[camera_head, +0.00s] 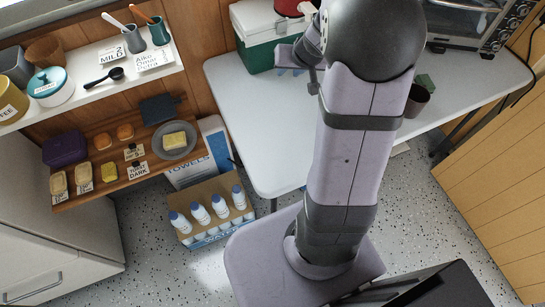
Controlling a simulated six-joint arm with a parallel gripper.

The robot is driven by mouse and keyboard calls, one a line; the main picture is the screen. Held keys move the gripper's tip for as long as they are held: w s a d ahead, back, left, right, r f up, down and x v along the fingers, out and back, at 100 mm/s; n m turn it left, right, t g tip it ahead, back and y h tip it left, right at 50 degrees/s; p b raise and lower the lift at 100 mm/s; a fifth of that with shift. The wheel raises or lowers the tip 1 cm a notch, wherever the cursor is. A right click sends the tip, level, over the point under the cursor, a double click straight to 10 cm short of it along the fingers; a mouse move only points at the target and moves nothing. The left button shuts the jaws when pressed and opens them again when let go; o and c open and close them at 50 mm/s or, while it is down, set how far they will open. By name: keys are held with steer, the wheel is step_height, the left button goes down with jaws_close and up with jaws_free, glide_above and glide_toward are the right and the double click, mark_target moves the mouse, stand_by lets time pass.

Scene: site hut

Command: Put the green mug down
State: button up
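My gripper (287,70) is over the white table, beside the front right of the green and white cooler box. It is small in this view and partly covered by my own arm. I cannot make out its fingers well enough to tell whether it is open or shut. I cannot pick out a green mug with certainty, in the gripper or on the table. A dark brown cup (417,100) stands on the table right of my arm, with a small green block (426,83) by it.
The white table (275,140) has free room at its left front. The cooler box (258,50) with a red object (290,8) on top and a toaster oven (455,22) stand at the back. Left are shelves (95,92) with cups and food, and a bottle carton (215,235) below.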

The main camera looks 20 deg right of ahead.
steer(key=s+a+f+n+g+y, duration=0.2)
steer(key=s+a+g, duration=0.1)
steer(key=s+a, duration=0.75)
steer(key=s+a+n+g, duration=0.1)
steer(key=s+a, duration=0.1)
steer(key=s, duration=0.4)
steer(key=s+a+f+n+g+h, duration=0.1)
steer(key=s+a+g, duration=0.1)
steer(key=s, duration=0.3)
steer(key=shift+s+a+f, duration=0.25)
steer(key=shift+s+a, duration=0.1)
steer(key=shift+a, duration=0.4)
steer(key=shift+o, duration=0.7)
steer(key=shift+s+g, duration=0.3)
steer(key=shift+s, duration=0.15)
steer(key=shift+w, duration=0.1)
